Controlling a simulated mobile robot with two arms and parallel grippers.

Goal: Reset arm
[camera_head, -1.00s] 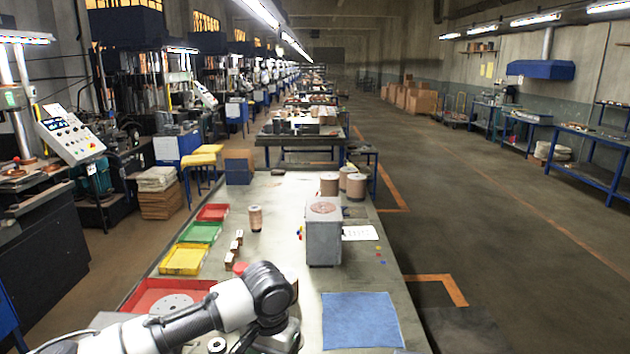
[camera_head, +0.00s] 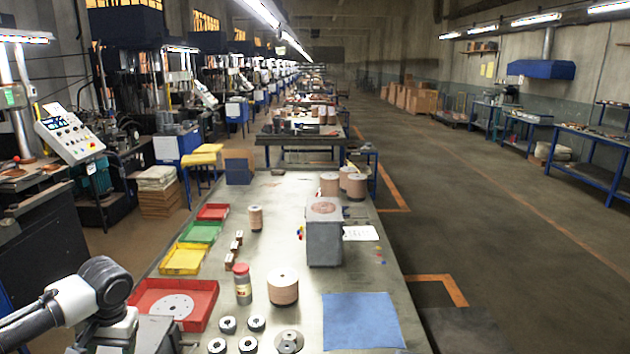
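My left arm (camera_head: 75,305) comes in from the lower left and stands over the near left edge of the workbench (camera_head: 310,285), beside the red tray (camera_head: 205,312). Its gripper is out of sight below the frame. My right arm and gripper are not in view. A large tan cylindrical stack (camera_head: 283,288) stands upright on the bench, with a red-capped bottle (camera_head: 243,285) to its left. A pale disc (camera_head: 172,306) with holes lies in the red tray.
A grey box (camera_head: 324,245) stands mid-bench with a white card (camera_head: 360,233) beside it. A blue cloth (camera_head: 362,320) lies at the near right. Yellow (camera_head: 183,259) and green (camera_head: 201,232) trays line the left edge. Tan cylinders (camera_head: 329,184) stand farther back.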

